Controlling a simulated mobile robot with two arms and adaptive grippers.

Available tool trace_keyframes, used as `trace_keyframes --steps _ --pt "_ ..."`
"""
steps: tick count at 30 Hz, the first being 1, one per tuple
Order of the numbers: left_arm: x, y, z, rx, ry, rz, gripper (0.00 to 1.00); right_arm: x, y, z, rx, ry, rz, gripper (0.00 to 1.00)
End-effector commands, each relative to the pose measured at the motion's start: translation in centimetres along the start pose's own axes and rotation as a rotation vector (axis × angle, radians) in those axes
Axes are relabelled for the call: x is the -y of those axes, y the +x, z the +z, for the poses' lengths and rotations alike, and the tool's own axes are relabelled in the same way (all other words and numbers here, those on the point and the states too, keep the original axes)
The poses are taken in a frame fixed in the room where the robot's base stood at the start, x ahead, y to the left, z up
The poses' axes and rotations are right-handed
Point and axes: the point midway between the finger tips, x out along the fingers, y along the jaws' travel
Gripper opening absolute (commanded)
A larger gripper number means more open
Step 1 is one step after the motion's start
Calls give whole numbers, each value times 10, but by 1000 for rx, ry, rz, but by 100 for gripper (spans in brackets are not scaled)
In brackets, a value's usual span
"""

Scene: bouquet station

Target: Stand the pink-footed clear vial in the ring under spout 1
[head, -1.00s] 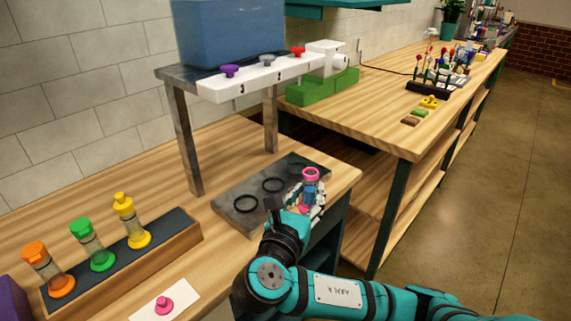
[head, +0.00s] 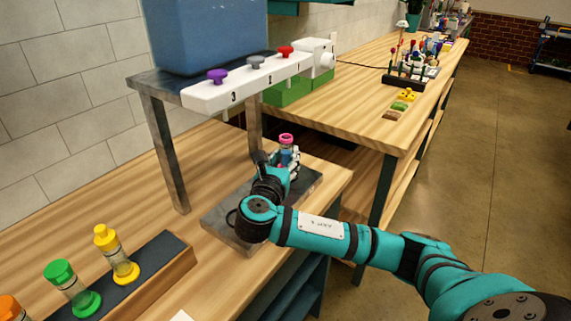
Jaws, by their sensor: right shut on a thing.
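The vial (head: 286,139) shows a pink ring-shaped top above my right gripper. Its clear body and foot are mostly hidden by the fingers. My right gripper (head: 285,162) is shut on the vial and holds it about upright over the far right part of the grey ring plate (head: 216,221). The red-knobbed spout 1 (head: 286,51) is on the white bar above and behind the vial. The ring under spout 1 is hidden by my gripper, so I cannot tell whether the vial is in it. My left gripper is not in view.
A metal stand (head: 174,155) carries the blue tank (head: 208,38) and white spout bar (head: 215,94); its front leg is left of the plate. A dark-topped wooden rack (head: 170,270) with yellow, green and orange vials stands front left. Bare wood lies between rack and plate.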

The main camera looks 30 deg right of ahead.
Motion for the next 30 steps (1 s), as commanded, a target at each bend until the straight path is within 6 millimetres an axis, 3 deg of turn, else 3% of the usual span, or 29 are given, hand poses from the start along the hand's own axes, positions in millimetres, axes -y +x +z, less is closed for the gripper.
trace_keyframes --steps 6,15,22,23,27,30 --pt "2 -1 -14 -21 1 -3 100 -3 25 0 3 2 0 0" --pt "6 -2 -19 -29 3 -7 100 -2 27 -32 1 -2 -1 0" --pt "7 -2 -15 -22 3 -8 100 -3 27 -35 3 1 0 0" --pt "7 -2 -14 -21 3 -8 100 -3 27 -37 0 -1 0 31" --pt "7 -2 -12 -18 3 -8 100 -3 27 -36 0 -1 0 49" --pt "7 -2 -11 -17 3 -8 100 -3 27 -36 0 -1 0 52"
